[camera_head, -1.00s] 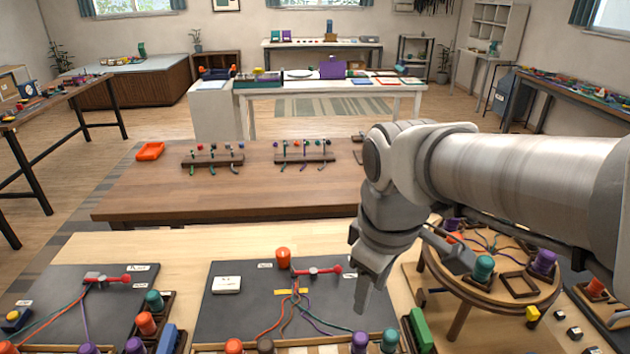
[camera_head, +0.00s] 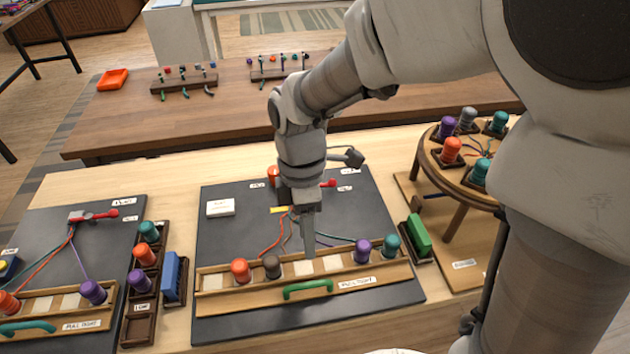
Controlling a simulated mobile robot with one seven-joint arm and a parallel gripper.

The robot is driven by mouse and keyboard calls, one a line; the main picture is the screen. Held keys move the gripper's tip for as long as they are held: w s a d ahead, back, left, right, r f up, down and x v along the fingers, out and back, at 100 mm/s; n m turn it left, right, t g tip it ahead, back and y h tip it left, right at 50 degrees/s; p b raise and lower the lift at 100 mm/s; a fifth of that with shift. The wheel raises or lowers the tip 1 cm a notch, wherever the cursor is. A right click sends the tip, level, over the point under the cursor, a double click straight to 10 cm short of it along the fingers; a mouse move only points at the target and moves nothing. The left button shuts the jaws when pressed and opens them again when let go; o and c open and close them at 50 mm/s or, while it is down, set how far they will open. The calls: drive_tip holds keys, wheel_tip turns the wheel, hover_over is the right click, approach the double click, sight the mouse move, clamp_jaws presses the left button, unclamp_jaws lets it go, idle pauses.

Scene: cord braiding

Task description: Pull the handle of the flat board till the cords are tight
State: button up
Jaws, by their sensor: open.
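A dark flat board (camera_head: 225,240) lies in the middle of the near table, with a wooden bar (camera_head: 220,296) across its front. A green handle (camera_head: 307,289) sits on the bar beside a "PULL TIGHT" label. One finger hides most of the other.
A similar board (camera_head: 102,262) with a teal handle (camera_head: 28,327) lies at left. Between the boards is a bobbin rack (camera_head: 138,318) and a blue block (camera_head: 172,278). A green block (camera_head: 418,234) and a round stand (camera_head: 440,172) with bobbins are at right.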

sight(311, 283)
drive_tip(key=f, duration=0.3)
drive_tip(key=s+f+b, duration=0.1)
drive_tip(key=f, duration=0.3)
drive_tip(key=s+f+b, duration=0.1)
drive_tip(key=f, duration=0.3)
drive_tip(key=shift+d, duration=0.25)
clamp_jaws()
idle(0.8)
